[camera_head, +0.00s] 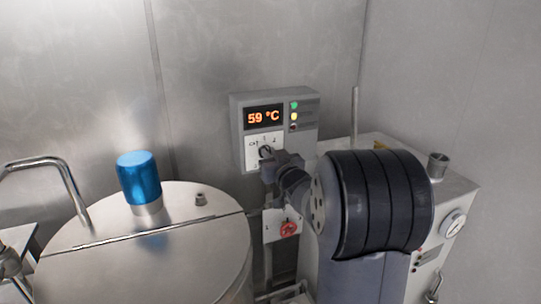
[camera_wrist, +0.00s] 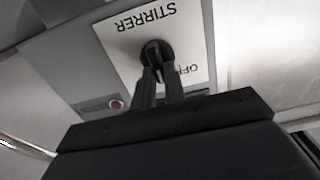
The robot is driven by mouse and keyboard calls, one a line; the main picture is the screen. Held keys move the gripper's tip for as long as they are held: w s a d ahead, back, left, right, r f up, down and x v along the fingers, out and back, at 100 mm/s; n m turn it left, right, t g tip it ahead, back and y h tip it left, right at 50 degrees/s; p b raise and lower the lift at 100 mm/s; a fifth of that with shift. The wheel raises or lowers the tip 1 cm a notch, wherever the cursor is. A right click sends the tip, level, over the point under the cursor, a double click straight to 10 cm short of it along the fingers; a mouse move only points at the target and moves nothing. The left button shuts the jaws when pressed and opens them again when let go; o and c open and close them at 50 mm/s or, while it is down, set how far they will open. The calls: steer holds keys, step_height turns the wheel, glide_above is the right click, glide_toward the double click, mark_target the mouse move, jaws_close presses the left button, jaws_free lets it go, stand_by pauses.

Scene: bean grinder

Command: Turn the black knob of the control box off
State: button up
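The control box (camera_head: 275,129) is a grey box on the steel wall, with an orange "59 °C" display. Its black knob (camera_head: 265,151) sits on a white plate (camera_head: 252,146) at the lower left of the box. In the wrist view the plate (camera_wrist: 188,25) is upside down and reads "STIRRER" and partly "OFF". The black knob (camera_wrist: 156,50) lies between my fingertips there. My gripper (camera_wrist: 160,73) has its two dark fingers close together on the knob, with a narrow gap. My gripper (camera_head: 268,165) partly covers the knob in the head view, so its exact pointing is unclear.
A steel drum (camera_head: 150,255) with a blue cylinder (camera_head: 139,178) on its lid stands at left. A grey machine with a gauge (camera_head: 453,225) stands at right, behind my arm. A red knob (camera_head: 288,229) is below the box. A red button (camera_wrist: 117,103) is beside the plate.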

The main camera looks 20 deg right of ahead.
jaws_close()
steer(key=shift+f+n+b, duration=0.15)
steer(key=shift+n+b, duration=0.15)
steer(key=shift+b, duration=0.25)
steer(key=shift+a+n+b, duration=0.2)
steer(key=shift+n+b, duration=1.6)
steer(key=shift+n, duration=0.25)
steer(key=shift+a+n+b, duration=0.2)
steer(key=shift+n+b, duration=1.55)
steer(key=shift+n, duration=0.3)
